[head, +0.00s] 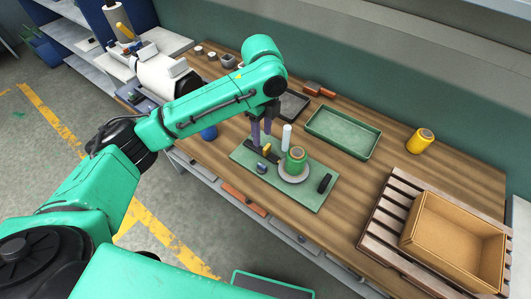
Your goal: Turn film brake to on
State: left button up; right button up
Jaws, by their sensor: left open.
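A tape machine on a flat green base plate (305,195) sits on the workbench. A green spool (295,160) stands on a pale round disc (294,178) on it. A white upright cylinder (286,136) is behind the spool. A small yellow part (266,149) and a dark bluish knob (262,168) are at the plate's left side, and a black block (324,184) is at its right. I cannot tell for sure which part is the film brake or its setting. My left gripper (261,139) points down, open, just above and behind the yellow part; contact is unclear. My right gripper is out of view.
A green tray (344,121) and a dark tray (291,104) lie behind the machine. A yellow spool (420,141) is at the back right. A cardboard box (455,236) on a slatted wooden pallet (385,226) fills the right end. Bare bench lies between machine and pallet.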

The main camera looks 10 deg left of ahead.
pick_arm(q)
send_over(263, 165)
jog(key=f, duration=0.6)
jog(key=shift+s+f+p, duration=0.35)
jog(key=shift+s+p, duration=0.05)
jog(key=f, duration=0.7)
jog(key=shift+w+f, duration=0.1)
jog(key=shift+w, duration=0.15)
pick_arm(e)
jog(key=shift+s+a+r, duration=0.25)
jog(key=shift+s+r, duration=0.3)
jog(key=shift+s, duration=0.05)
pick_arm(q)
grip_shut()
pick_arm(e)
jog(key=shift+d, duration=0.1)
